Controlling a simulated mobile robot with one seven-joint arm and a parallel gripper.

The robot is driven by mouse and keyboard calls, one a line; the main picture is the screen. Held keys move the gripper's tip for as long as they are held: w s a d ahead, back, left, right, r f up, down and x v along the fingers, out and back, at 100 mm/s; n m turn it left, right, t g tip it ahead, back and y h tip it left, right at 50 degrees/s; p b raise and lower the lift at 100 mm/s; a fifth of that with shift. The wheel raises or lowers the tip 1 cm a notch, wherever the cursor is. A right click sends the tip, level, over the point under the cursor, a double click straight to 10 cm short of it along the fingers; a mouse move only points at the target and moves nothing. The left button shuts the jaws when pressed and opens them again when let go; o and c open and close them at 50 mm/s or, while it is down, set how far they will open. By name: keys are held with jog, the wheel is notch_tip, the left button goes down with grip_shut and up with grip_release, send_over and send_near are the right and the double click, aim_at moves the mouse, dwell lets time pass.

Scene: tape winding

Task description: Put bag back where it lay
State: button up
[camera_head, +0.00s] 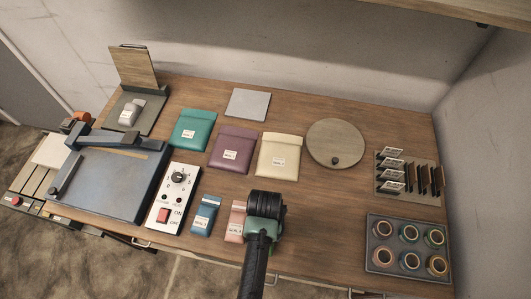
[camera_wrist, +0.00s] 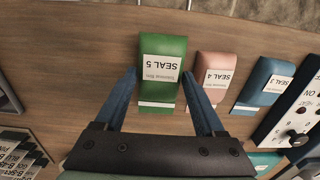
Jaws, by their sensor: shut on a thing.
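A green bag labelled SEAL 5 (camera_wrist: 162,98) is between the blue fingers of my gripper (camera_wrist: 160,76) in the wrist view, and the gripper is shut on it. It looks a little larger than the bags beside it; I cannot tell whether it touches the table. The pink bag also shows in the wrist view (camera_wrist: 213,78), next to a blue SEAL 3 bag (camera_wrist: 264,84).
The blue bag (camera_head: 204,216) and a white control box (camera_head: 173,200) lie further left. Teal (camera_head: 193,130), purple (camera_head: 233,149) and cream (camera_head: 279,155) pouches lie behind. A tray of tape rolls (camera_head: 407,245) is at right. The table between gripper and tray is clear.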

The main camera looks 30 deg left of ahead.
jog(key=shift+f, duration=1.45)
jog(key=shift+f, duration=0.1)
jog(key=o, duration=1.5)
